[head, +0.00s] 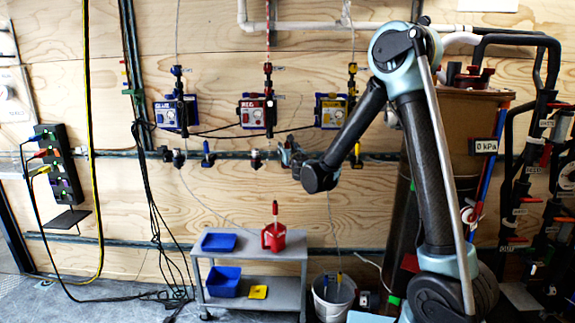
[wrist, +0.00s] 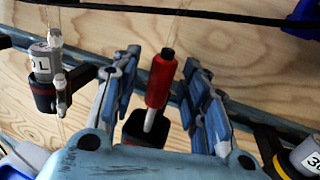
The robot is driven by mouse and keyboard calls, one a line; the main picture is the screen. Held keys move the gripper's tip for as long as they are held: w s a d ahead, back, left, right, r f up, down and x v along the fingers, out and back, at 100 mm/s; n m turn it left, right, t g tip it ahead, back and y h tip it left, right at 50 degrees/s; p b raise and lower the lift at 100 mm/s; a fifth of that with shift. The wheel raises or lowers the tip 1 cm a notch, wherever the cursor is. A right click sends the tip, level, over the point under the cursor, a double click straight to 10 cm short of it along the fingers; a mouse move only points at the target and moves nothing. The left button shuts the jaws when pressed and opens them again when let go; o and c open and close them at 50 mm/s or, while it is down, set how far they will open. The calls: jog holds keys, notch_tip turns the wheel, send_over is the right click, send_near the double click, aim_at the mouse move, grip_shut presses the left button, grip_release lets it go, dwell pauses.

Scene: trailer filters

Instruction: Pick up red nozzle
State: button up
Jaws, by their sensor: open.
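The red nozzle (wrist: 161,80) shows in the wrist view as a red cylinder with a black top and a pale lower tip. It stands slightly tilted, its tip at a black holder on the wall rail. My gripper (wrist: 160,64) is open, with one blue-grey finger on each side of the nozzle. Gaps show between the nozzle and both fingers. In the head view my gripper (head: 289,153) is at the rail, below the red-labelled box (head: 257,112), and I cannot make out the nozzle there.
A blue nozzle (head: 208,154) and a yellow nozzle (head: 356,156) hang along the rail (head: 120,155). A grey bottle-like fitting (wrist: 43,65) is left of my fingers. A grey cart (head: 250,255) below carries a red can (head: 273,237) and blue trays. A white bucket (head: 333,297) stands beside it.

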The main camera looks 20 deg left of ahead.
jog(key=shift+c, duration=0.2)
grip_shut()
jog(key=shift+r, duration=0.1)
